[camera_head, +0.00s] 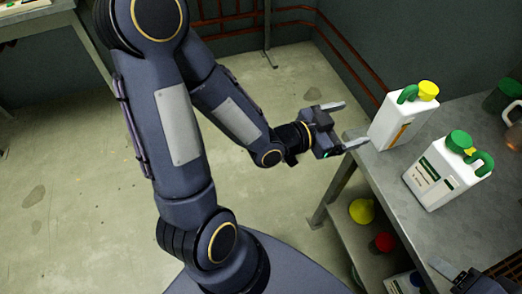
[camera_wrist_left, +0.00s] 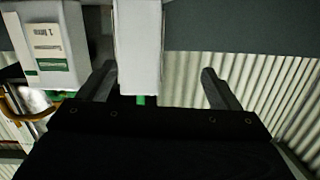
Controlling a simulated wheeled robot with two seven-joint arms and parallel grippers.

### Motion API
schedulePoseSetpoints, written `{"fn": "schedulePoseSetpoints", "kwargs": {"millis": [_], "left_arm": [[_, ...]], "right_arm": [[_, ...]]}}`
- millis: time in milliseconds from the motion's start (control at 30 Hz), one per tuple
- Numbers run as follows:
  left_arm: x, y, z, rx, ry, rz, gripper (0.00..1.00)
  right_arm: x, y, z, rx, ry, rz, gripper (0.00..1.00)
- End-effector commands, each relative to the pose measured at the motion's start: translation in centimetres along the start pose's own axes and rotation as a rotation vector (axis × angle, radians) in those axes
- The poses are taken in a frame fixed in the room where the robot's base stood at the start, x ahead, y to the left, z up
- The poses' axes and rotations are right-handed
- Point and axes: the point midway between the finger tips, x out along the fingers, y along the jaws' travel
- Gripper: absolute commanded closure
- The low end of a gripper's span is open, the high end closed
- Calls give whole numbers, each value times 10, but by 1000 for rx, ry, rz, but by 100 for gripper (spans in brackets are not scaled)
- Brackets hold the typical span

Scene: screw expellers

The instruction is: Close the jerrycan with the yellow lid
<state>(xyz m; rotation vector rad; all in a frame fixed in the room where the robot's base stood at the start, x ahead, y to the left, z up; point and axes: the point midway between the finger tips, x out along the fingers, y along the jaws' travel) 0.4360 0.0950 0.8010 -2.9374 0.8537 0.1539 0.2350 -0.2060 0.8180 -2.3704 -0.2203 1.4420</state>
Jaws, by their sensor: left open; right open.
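The white jerrycan with the yellow lid (camera_head: 428,89) stands upright near the table's left edge; its body (camera_head: 396,128) has a green handle. The lid sits at its top; I cannot tell whether it is tight. My left gripper (camera_head: 354,124) is open and empty, just left of this jerrycan at the table edge. In the left wrist view a narrow white body, apparently this jerrycan (camera_wrist_left: 140,45), shows beyond and between the open fingers (camera_wrist_left: 158,74), nearer the left one. My right gripper (camera_head: 475,277) is partly in view at the bottom right, open over the table.
A second white jerrycan (camera_head: 436,178) with a green lid (camera_head: 459,140) and a yellow piece stands close by. A dark green container (camera_head: 502,93) and a brownish one (camera_head: 514,127) are at the right. A yellow object (camera_head: 362,211) and red object (camera_head: 384,242) lie on the lower shelf.

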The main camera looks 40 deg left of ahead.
Motion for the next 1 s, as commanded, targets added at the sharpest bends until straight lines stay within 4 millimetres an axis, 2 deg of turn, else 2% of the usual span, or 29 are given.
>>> {"fn": "schedulePoseSetpoints", "kwargs": {"millis": [100,200,367,467,600,700,833,1000], "left_arm": [[-19,-27,2,0,-163,-87,15],[-44,-46,6,-48,-305,-165,15],[-96,-59,10,-195,-499,-275,15],[-131,-54,11,-316,-596,-318,15],[-176,-34,11,-493,-702,-335,15],[-200,-16,10,-595,-756,-320,15],[-220,3,9,-680,-803,-293,15],[-230,14,9,-723,-829,-274,15]], "right_arm": [[0,0,0,0,0,0,37],[0,0,0,0,0,0,37],[0,0,0,0,0,0,37],[0,0,0,0,0,0,37],[0,0,0,0,0,0,37],[0,0,0,0,0,0,37],[0,0,0,0,0,0,37],[0,0,0,0,0,0,37]]}}
